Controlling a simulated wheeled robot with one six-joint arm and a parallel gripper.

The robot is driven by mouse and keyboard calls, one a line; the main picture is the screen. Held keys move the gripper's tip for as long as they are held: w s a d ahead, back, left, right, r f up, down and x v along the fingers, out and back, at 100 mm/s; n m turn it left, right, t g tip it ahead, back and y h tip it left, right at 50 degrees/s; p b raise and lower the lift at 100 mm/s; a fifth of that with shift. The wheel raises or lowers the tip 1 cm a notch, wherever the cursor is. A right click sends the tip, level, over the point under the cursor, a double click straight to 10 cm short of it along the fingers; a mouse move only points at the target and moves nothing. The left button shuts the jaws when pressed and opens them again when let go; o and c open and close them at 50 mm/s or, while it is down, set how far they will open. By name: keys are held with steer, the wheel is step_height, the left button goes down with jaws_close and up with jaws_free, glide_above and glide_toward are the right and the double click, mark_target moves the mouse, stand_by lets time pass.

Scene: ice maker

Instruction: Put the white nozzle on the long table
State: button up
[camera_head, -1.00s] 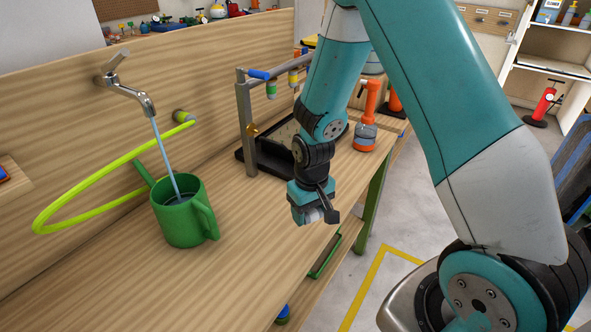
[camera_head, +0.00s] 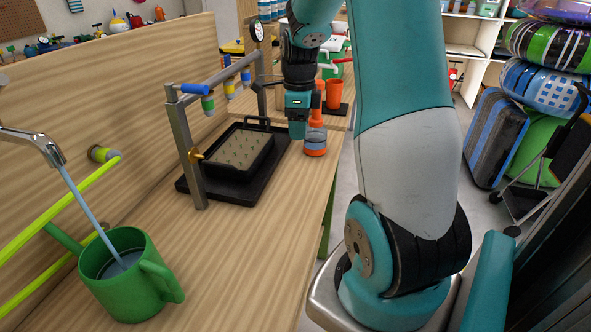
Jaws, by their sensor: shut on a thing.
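The long wooden table (camera_head: 225,245) runs from the front to the back left of my arm, with a bare top in front. My gripper (camera_head: 298,131) points down over its far right part, beside an orange-and-grey pump-like thing (camera_head: 316,139). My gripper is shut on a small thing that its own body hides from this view. I cannot make out the white nozzle clearly.
A green watering can (camera_head: 125,280) stands under a running tap (camera_head: 40,143). A black tray (camera_head: 238,152) sits under a grey metal frame (camera_head: 187,150). A red cup (camera_head: 333,94) stands further back.

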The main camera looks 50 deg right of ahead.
mark_target(301, 192)
steer(key=shift+d+r+m, duration=0.25)
steer(key=shift+d+m, duration=0.2)
steer(key=shift+m, duration=0.15)
steer(key=shift+d+f, duration=0.1)
steer(key=shift+f, duration=0.15)
step_height(301, 192, down, 19)
steer(key=shift+f, duration=0.1)
steer(key=o, duration=1)
steer(key=shift+f, duration=0.1)
steer(key=shift+c, duration=0.2)
